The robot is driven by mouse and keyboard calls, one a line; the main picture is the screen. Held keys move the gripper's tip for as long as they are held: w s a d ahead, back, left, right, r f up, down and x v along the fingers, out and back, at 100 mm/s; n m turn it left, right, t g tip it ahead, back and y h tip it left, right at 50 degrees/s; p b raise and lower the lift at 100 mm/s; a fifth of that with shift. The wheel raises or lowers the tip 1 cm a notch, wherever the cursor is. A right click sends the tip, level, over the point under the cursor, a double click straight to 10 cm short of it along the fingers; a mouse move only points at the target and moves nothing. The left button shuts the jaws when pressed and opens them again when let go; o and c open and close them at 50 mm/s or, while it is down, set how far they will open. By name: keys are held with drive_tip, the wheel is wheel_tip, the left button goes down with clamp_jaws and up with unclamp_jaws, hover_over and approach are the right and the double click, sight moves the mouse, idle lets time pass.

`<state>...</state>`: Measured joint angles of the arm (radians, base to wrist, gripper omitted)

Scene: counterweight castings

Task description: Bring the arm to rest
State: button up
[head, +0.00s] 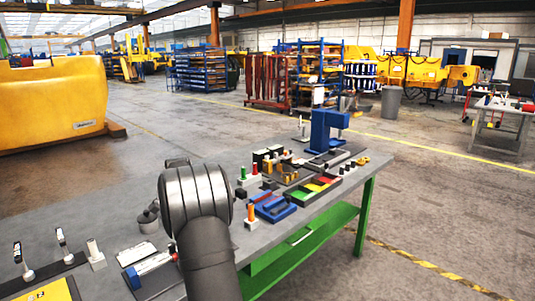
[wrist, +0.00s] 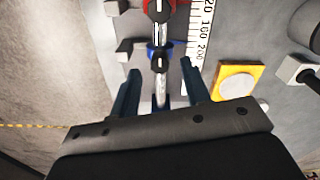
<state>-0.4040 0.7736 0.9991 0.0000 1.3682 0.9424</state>
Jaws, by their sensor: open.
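My arm (head: 205,225) rises from the bottom middle of the head view, over the workbench. My gripper is hidden behind it there. In the wrist view my gripper (wrist: 157,75) is open, its two dark fingers apart. Between and beyond the fingers is a metal rod-like item with blue and red parts (wrist: 160,45). I cannot tell how far below the fingers it lies, and neither finger visibly touches it.
The workbench (head: 100,225) holds a blue press (head: 327,130), coloured trays (head: 320,184), a blue block (head: 273,208) and small upright stands. A ruler (wrist: 200,30) and a yellow square (wrist: 238,80) lie right of the fingers. Open floor (head: 430,210) lies right of the bench.

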wheel_tip(320, 180, down, 2)
drive_tip(key=shift+f, duration=0.1)
drive_tip(key=shift+r+n, duration=0.2)
drive_tip(key=shift+n, duration=0.6)
drive_tip(key=n, duration=0.6)
drive_tip(key=shift+n, duration=0.4)
drive_tip(key=n, duration=0.4)
drive_tip(key=shift+n, duration=2.4)
